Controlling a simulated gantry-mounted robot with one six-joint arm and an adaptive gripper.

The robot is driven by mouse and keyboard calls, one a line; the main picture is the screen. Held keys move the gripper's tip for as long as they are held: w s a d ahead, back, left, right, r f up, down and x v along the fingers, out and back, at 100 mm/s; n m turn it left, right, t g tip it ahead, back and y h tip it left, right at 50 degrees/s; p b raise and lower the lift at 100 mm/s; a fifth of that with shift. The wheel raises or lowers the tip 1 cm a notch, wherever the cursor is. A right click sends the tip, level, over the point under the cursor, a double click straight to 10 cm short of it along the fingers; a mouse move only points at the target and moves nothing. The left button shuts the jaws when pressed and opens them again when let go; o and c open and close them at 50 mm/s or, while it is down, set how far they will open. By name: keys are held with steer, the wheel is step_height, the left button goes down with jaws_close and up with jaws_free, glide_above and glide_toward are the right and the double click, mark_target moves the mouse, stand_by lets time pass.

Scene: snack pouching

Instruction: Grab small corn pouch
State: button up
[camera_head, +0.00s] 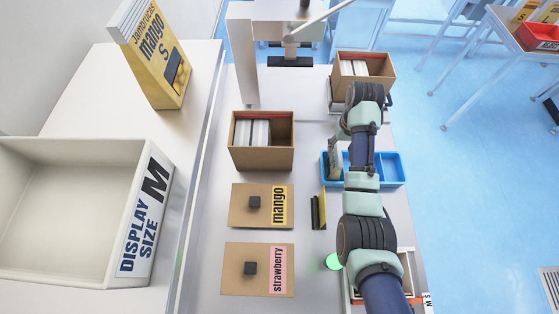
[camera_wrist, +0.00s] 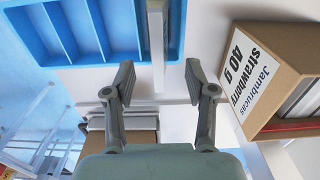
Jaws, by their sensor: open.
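No pouch with a readable corn label shows in either view. In the wrist view my gripper (camera_wrist: 160,84) is open, its two fingers spread apart with nothing between the tips. A thin pale upright item (camera_wrist: 157,45) stands just beyond the fingertips, lined up with the gap between them. It is seen edge-on at one end of the blue tray (camera_wrist: 100,58), so I cannot tell what it is.
A cardboard box marked strawberry 40 g (camera_wrist: 262,75) stands close on the right in the wrist view. The head view shows an open box of pouches (camera_head: 262,160), mango (camera_head: 240,205) and strawberry (camera_head: 240,285) lids, and another box (camera_head: 375,68) behind.

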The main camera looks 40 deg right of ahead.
mark_target(337, 160)
steer(key=shift+s+d+f, duration=0.15)
steer(key=shift+s+f, duration=0.05)
steer(key=shift+f, duration=0.3)
steer(key=shift+s+d+f, duration=0.15)
steer(key=shift+f, duration=0.35)
steer(key=f, duration=0.4)
steer(key=f+b, duration=0.1)
steer(key=f, duration=0.1)
steer(key=shift+w+a, duration=0.15)
steer(key=shift+a, duration=0.1)
steer(key=shift+c, duration=0.3)
jaws_close()
